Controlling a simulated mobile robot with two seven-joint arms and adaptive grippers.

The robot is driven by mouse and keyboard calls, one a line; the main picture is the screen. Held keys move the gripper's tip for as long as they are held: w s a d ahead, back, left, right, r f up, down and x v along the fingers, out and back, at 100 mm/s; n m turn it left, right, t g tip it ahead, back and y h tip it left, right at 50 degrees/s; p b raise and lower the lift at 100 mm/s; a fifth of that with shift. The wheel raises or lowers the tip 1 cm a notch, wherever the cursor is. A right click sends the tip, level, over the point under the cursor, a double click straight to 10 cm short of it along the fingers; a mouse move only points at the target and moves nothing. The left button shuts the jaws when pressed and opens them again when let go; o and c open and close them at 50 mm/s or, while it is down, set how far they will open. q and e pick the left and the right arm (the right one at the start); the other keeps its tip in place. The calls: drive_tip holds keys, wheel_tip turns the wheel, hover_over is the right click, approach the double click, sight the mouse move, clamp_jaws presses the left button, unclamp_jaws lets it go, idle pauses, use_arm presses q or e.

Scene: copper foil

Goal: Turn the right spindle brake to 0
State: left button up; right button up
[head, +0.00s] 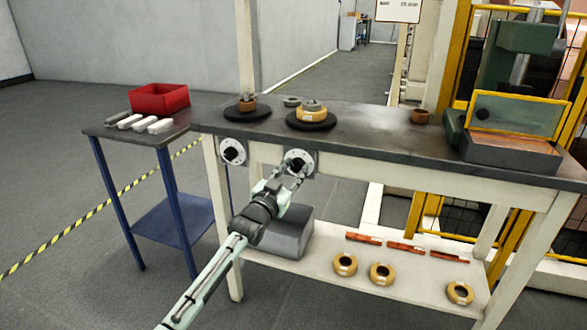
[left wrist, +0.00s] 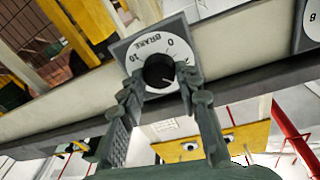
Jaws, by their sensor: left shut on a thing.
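The right spindle brake (head: 298,160) is a white dial with a black knob, mounted on the front edge of the dark bench. In the left wrist view the brake dial (left wrist: 152,47) appears upside down, with "BRAKE", "0" and "10" printed on it. My left gripper (head: 294,172) reaches it from below. In the left wrist view the gripper's fingers (left wrist: 160,84) are closed on either side of the black knob (left wrist: 159,71). The knob's pointer is too unclear to read. My right gripper is not in view.
A second white dial (head: 233,152) is to the left on the same bench edge. A grey bin (head: 285,235) stands on the lower shelf below the gripper. Spools (head: 382,274) lie on that shelf. A red bin (head: 160,98) is on the side table.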

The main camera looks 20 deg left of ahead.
use_arm(q)
drive_tip(key=n, duration=0.4)
drive_tip(key=shift+f+y, duration=0.1)
drive_tip(key=shift+y, duration=0.3)
drive_tip(key=n+p, duration=0.1)
drive_tip(key=n, duration=0.2)
drive_tip(key=shift+t, duration=0.3)
drive_tip(key=shift+n+y, duration=0.5)
drive_tip(key=shift+n, duration=0.7)
drive_tip(key=n, duration=0.4)
drive_tip(key=shift+f+y, duration=0.1)
drive_tip(key=shift+y, duration=0.2)
drive_tip(key=n, duration=0.4)
drive_tip(key=shift+d+n+y, duration=0.1)
drive_tip(key=shift+n+y, duration=0.2)
drive_tip(key=shift+n, duration=1.1)
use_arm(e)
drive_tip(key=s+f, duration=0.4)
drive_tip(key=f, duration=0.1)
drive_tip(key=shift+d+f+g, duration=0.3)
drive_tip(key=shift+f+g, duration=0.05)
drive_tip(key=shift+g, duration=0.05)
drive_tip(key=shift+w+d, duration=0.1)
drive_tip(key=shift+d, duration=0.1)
